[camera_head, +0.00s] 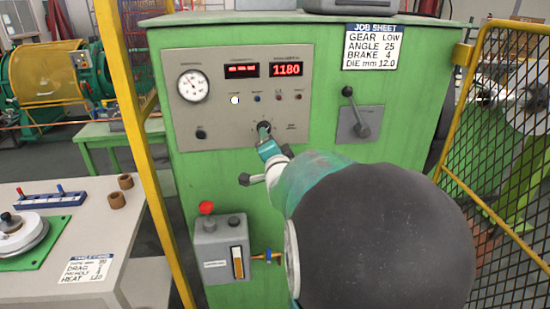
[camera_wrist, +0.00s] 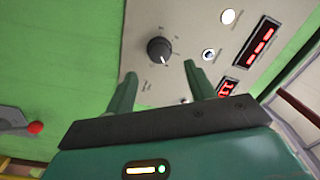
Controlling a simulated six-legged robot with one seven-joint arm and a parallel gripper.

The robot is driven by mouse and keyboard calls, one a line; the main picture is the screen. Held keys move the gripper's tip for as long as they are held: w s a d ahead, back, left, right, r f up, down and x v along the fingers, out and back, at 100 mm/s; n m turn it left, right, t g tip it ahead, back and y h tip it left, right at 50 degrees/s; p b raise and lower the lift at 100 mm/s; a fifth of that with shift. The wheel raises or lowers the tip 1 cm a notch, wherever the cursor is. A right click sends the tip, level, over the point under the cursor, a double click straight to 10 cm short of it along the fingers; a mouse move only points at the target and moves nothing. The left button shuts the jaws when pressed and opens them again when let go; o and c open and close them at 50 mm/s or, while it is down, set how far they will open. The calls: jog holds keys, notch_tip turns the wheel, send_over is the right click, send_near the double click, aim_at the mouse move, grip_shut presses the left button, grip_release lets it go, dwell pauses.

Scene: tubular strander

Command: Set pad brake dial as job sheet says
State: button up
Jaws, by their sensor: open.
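A black round dial (camera_wrist: 159,50) with a white pointer mark sits on the grey panel, between and beyond my fingertips in the wrist view. Its pointer faces toward the lower edge of that view; the scale marks around it are too small to read. In the head view the dial (camera_head: 264,127) is partly hidden behind my gripper (camera_head: 266,142). My gripper (camera_wrist: 159,69) is open, its two green fingers apart and not visibly touching the dial. The job sheet (camera_head: 374,47) reads GEAR LOW, ANGLE 25, BRAKE 4, DIE mm 12.0.
The grey panel (camera_head: 222,110) also bears a round gauge (camera_head: 193,85), a red display reading 1180 (camera_head: 286,69) and small buttons. A lever (camera_head: 357,112) stands right of it. A grey box with a red knob (camera_head: 206,208) is below. Yellow mesh fencing (camera_head: 512,100) stands at right.

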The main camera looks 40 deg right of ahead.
jog(key=v, duration=0.8)
jog(key=a+f+n+g+y, duration=0.35)
jog(key=a+n+y, duration=0.35)
jog(key=a, duration=0.7)
jog(key=s+a+f+n+g+y, duration=0.3)
jog(key=s+a+n+g, duration=0.3)
jog(key=s+a+n, duration=0.5)
jog(key=s+a, duration=0.1)
jog(key=a, duration=0.3)
jog(key=shift+s+f+n, duration=0.2)
jog(key=shift+f+n, duration=0.1)
jog(key=shift+n, duration=0.1)
jog(key=shift+c, duration=0.4)
